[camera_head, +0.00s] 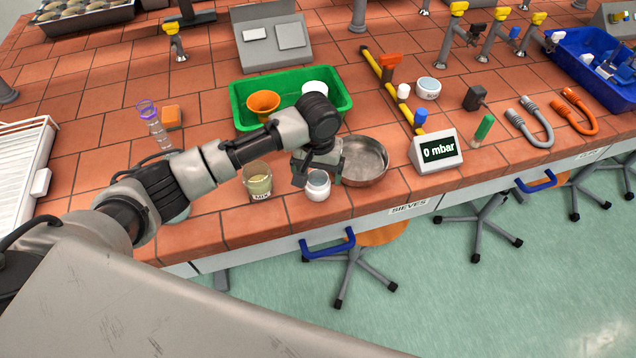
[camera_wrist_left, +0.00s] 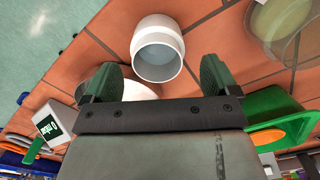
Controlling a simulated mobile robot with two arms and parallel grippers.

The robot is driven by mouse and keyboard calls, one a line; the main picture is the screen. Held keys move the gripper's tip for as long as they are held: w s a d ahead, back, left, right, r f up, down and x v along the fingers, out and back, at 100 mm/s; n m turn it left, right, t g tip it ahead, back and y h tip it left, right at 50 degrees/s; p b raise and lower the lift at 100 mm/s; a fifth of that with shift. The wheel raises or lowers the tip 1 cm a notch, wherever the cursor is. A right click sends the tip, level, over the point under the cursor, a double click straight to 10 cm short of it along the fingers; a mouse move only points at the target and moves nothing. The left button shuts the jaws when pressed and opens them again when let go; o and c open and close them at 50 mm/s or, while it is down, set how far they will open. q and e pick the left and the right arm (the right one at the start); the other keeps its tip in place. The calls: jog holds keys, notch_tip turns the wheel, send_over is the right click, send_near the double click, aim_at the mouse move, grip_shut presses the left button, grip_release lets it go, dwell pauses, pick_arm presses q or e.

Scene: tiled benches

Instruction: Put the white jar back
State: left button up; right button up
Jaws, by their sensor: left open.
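The white jar (camera_head: 318,190) stands upright near the front edge of the tiled bench. Its open mouth shows in the left wrist view, where the jar (camera_wrist_left: 157,25) sits just beyond and between the fingertips. My left gripper (camera_head: 319,173) is open and empty, low over the bench right behind the jar. Its two green-padded fingers (camera_wrist_left: 158,78) are spread wide with the jar not between them at full depth; I cannot tell whether they touch it. My right gripper is out of view.
A metal bowl (camera_head: 376,180) stands close right of the jar and a glass beaker (camera_head: 258,194) to its left. A green tray (camera_head: 240,112) with an orange bowl (camera_head: 263,101) and a white vessel (camera_head: 315,87) lies behind.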

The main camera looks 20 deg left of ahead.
aim_at(318, 181)
pick_arm(q)
jog(key=shift+s+d+f+p, duration=0.15)
jog(key=shift+f+p, duration=0.15)
jog(key=shift+f, duration=1.55)
jog(key=c, duration=1.1)
jog(key=shift+r, duration=0.1)
